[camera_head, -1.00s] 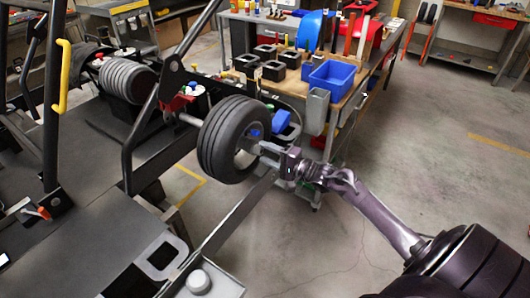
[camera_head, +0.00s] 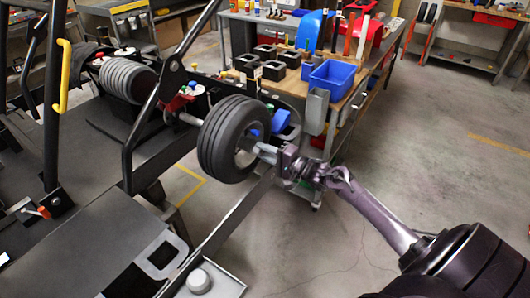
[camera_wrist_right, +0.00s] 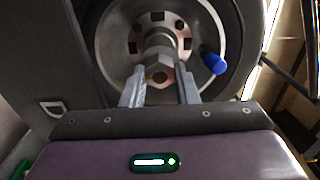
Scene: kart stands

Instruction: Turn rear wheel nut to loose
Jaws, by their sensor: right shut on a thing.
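The rear wheel (camera_head: 228,139) is a black tyre mounted on the kart's axle, near the middle of the head view. In the right wrist view its metal hub (camera_wrist_right: 188,30) fills the upper middle. The hexagonal wheel nut (camera_wrist_right: 159,76) sits at the hub's centre. My right gripper (camera_head: 264,151) reaches in from the right at the wheel's outer face. In the wrist view its two grey fingers (camera_wrist_right: 160,85) stand on either side of the nut, shut on it. A blue valve cap (camera_wrist_right: 214,64) sticks out right of the nut. My left gripper is not in view.
A workbench behind the wheel holds a blue bin (camera_head: 338,79), several black square holders and tools. A grey bin (camera_head: 314,111) hangs at its near edge. The kart frame and grey stand (camera_head: 165,254) lie left and below. Open floor (camera_head: 430,180) is at right.

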